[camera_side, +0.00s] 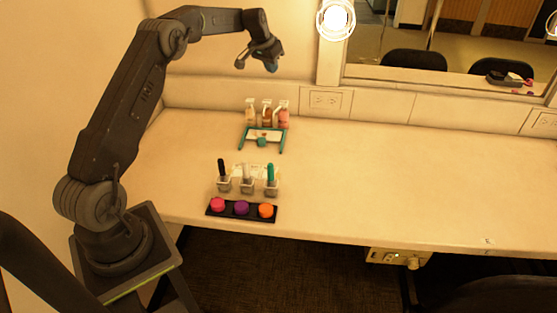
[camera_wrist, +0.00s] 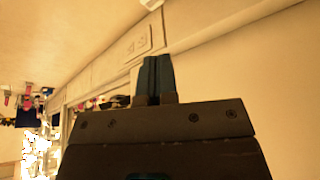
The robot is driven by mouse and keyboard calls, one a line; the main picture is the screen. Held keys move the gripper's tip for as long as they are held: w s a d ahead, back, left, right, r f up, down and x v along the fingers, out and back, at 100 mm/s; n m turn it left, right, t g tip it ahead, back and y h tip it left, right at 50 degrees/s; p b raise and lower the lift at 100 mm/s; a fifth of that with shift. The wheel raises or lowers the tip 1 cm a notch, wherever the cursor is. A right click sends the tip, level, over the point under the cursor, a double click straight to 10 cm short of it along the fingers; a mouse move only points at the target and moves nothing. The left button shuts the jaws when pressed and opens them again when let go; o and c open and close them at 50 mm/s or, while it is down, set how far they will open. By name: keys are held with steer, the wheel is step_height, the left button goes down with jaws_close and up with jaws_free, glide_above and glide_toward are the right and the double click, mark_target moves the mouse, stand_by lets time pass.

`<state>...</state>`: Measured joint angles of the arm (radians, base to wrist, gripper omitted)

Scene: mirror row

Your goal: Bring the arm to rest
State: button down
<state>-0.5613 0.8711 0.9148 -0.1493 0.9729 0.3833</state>
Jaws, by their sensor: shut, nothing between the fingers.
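My arm is raised over the left part of the counter (camera_side: 400,180) in the side view. My gripper (camera_side: 258,66) is high above the back of the counter, well clear of everything on it. In the wrist view my gripper (camera_wrist: 154,62) shows its two fingers together, with nothing between them. The counter's items are small and far from the gripper.
Several bottles (camera_side: 267,114) stand at the back behind a teal stand (camera_side: 263,138). In front are three cups (camera_side: 247,185) with upright tools, then a black tray (camera_side: 225,212) with pink, purple and orange round pieces. The right counter is mostly clear. A mirror (camera_side: 455,60) and lit bulb (camera_side: 336,18) are behind.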

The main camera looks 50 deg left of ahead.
steer(key=s+d+r+m, duration=0.1)
steer(key=s+d+r, duration=0.6)
steer(key=d, duration=0.4)
steer(key=s+d+r, duration=0.7)
steer(key=d, duration=0.3)
steer(key=s+d+f, duration=0.2)
steer(key=s+d, duration=0.2)
steer(key=s, duration=0.4)
steer(key=s+d+f+m, duration=0.1)
steer(key=s+d, duration=0.3)
steer(key=s, duration=0.4)
steer(key=s+d+f+t+h, duration=0.1)
steer(key=s+d+f, duration=0.2)
steer(key=s, duration=0.5)
steer(key=shift+d+m, duration=0.4)
steer(key=shift+d, duration=0.35)
steer(key=c, duration=1.8)
jaws_free()
